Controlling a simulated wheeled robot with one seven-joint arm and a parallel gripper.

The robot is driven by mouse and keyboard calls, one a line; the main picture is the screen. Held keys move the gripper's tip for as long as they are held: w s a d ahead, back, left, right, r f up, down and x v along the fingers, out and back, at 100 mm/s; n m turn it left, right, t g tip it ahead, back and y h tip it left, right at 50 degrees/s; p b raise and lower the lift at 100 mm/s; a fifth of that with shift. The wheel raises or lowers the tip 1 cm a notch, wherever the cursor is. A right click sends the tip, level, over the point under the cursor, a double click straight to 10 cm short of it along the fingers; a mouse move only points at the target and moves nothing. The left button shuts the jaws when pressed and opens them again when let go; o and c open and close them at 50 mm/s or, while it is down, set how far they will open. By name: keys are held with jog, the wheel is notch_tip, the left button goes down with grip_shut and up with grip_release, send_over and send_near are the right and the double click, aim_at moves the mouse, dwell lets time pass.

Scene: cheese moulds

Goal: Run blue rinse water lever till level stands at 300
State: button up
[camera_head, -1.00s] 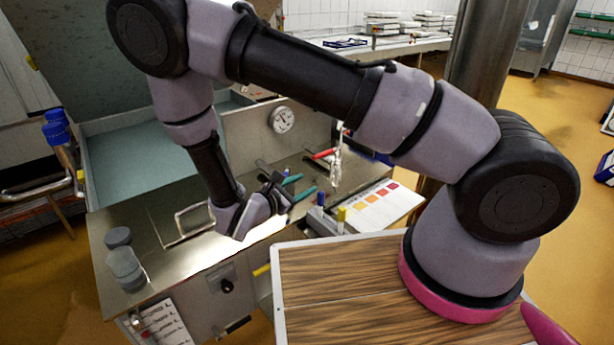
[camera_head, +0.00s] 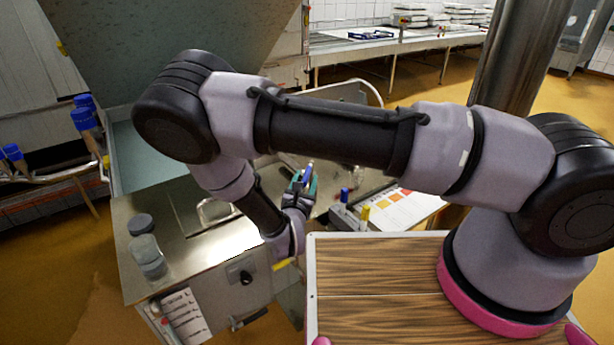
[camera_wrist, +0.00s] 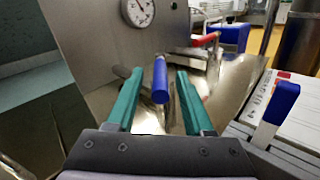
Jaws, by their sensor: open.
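The blue lever (camera_wrist: 160,80) has a rounded blue grip pointing toward the wrist camera. It lies between the two teal fingers of my gripper (camera_wrist: 158,92), with a visible gap on each side. In the head view my gripper (camera_head: 304,185) is open at the steel worktop, and a bit of the blue lever (camera_head: 308,168) shows between its fingers. A red lever (camera_wrist: 206,40) sits farther back on a similar metal stem. A round white dial (camera_wrist: 138,12) is on the steel panel behind; its figures are too small to read. I cannot read any level.
Dark-lidded jars (camera_head: 147,252) stand at the worktop's left. The steel top (camera_head: 185,230) between is mostly clear.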

jog(key=shift+w+d, duration=0.2)
jog(key=shift+w, duration=0.9)
grip_shut()
dwell(0.7)
